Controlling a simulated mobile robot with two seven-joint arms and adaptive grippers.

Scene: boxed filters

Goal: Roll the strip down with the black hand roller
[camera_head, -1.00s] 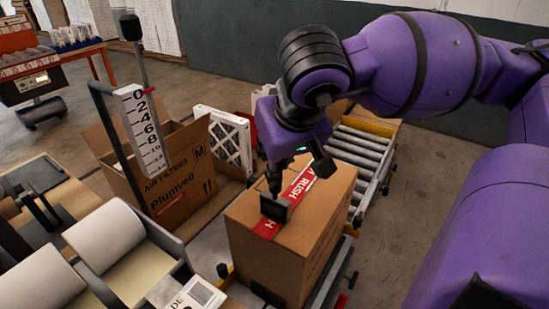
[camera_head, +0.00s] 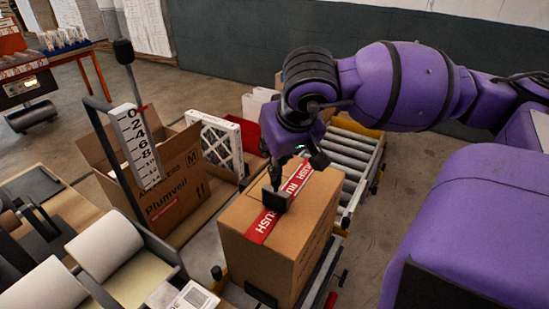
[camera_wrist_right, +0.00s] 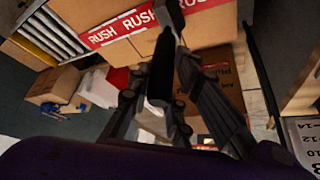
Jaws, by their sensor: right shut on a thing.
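A red strip printed RUSH (camera_head: 261,226) runs across the top of a brown cardboard box (camera_head: 258,262). It also shows in the right wrist view (camera_wrist_right: 100,36). The black hand roller (camera_head: 276,201) is over the strip's middle stretch and appears to touch it. My right gripper (camera_head: 286,177) is shut on the roller, above the box top. In the right wrist view the dark roller (camera_wrist_right: 161,72) sits between the fingers and hides part of the strip. The strip looks flat on the top; its ends are not clearly seen. My left gripper is not in view.
An open carton (camera_head: 178,195) marked Plumveil and a white-framed filter (camera_head: 215,145) stand left of the box. A height scale (camera_head: 136,147) rises in front of the carton. A roller conveyor (camera_head: 345,155) lies behind the box. Paper rolls (camera_head: 104,245) are at lower left.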

